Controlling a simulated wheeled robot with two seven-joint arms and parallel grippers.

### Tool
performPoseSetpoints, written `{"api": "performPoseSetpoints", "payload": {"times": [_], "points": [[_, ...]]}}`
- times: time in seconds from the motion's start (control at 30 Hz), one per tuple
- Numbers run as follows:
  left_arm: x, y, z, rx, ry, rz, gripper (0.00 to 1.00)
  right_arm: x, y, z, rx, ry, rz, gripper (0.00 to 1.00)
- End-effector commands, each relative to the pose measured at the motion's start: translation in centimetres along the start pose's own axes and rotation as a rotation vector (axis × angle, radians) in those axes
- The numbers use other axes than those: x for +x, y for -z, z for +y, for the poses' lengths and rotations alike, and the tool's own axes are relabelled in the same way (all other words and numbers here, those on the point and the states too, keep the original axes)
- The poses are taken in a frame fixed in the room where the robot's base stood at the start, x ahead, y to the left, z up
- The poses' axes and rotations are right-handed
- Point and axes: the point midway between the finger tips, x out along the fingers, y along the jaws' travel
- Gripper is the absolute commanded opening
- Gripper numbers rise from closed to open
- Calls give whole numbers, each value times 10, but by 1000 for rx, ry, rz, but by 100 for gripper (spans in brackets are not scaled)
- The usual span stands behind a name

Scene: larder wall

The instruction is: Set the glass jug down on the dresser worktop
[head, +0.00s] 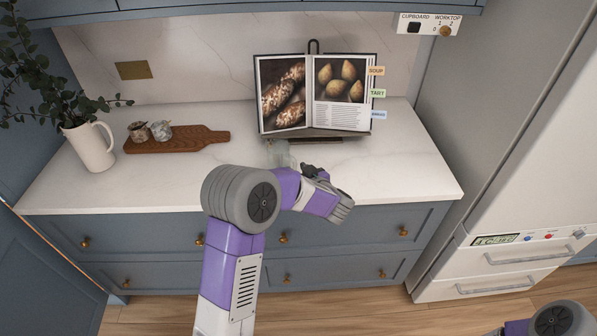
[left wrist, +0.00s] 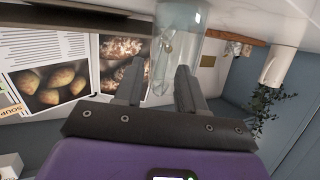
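The clear glass jug (head: 279,154) is hard to make out in the head view. It appears at the worktop in front of the cookbook, partly hidden by my left gripper (head: 287,168). In the left wrist view the jug (left wrist: 176,40) lies at my left gripper's fingertips (left wrist: 160,72), overlapped by one finger. The fingers are apart; I cannot tell if they press on the glass or if its base touches the worktop. The dresser worktop (head: 380,185) is white marble. My right arm shows at the lower right; its gripper is out of view.
An open cookbook (head: 285,95) stands on a holder behind the jug. A wooden board (head: 195,140) with two small jars and a white pitcher (head: 90,147) with leafy stems stand at left. The worktop's right side and front left are clear. A fridge (head: 520,170) stands at right.

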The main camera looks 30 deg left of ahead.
Motion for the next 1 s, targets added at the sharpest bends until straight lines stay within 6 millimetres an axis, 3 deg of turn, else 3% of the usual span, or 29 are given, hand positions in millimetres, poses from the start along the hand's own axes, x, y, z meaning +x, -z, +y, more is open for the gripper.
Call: {"api": "performPoseSetpoints", "payload": {"times": [0.6,0.87,1.0], "points": [[-109,2,0,-1,-2,1,40,-16,-1,-6,0,0,0,43],[-120,0,0,0,-2,0,40,-17,-1,-6,0,0,0,43],[-109,-24,10,19,-81,-26,40,-17,-1,-6,0,0,0,43]]}}
